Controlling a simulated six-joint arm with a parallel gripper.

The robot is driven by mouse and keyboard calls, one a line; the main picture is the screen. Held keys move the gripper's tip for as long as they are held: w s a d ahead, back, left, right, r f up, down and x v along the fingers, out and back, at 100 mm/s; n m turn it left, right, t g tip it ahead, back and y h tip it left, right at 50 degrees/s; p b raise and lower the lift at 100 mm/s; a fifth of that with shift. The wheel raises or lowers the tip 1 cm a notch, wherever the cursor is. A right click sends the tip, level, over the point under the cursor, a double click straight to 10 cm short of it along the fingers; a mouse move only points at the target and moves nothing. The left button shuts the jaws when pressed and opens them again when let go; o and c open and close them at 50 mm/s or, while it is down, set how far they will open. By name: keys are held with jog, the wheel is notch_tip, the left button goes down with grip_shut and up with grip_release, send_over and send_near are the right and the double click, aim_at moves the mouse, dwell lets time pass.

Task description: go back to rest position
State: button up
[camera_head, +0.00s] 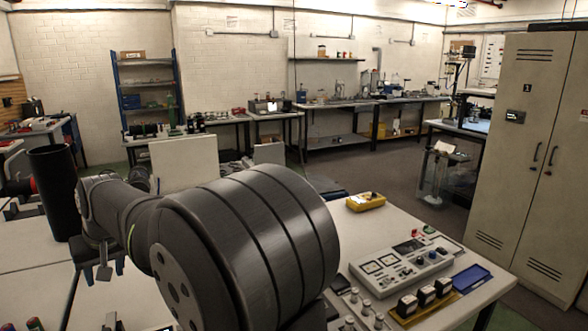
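My arm reaches in from the front; a large dark ribbed joint of mine fills the middle of the view and hides much of the table behind it. What appears to be my gripper (103,267) hangs at the left, below the grey wrist, above the pale table. Its fingers are small and partly hidden, so I cannot tell whether they are open or shut. A tall black cylinder (55,192) stands upright just left of my wrist. I cannot see my gripper touching it.
A control panel (400,265), black blocks on a yellow tray (425,303), a blue tray (472,279) and a yellow device (366,201) sit on the right-hand table. A tall beige cabinet (530,165) stands at the right. Small objects lie at the bottom left. Open floor lies behind the tables.

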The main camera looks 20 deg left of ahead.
jog(key=shift+r+m, duration=0.45)
jog(key=shift+m, duration=0.55)
jog(key=shift+a+f, duration=0.15)
jog(key=shift+f, duration=0.05)
jog(key=c, duration=0.5)
jog(key=a+f+n, duration=0.1)
jog(key=a+f, duration=0.3)
jog(key=a+f+n, duration=0.2)
jog(key=a+f, duration=0.2)
jog(key=shift+a+n+h, duration=0.2)
jog(key=shift+n+h, duration=0.1)
jog(key=shift+h, duration=0.1)
grip_shut()
jog(key=shift+s+d+f, duration=0.1)
jog(key=shift+f, duration=2.5)
jog(key=shift+s+d+f, duration=0.1)
jog(key=shift+f, duration=2.45)
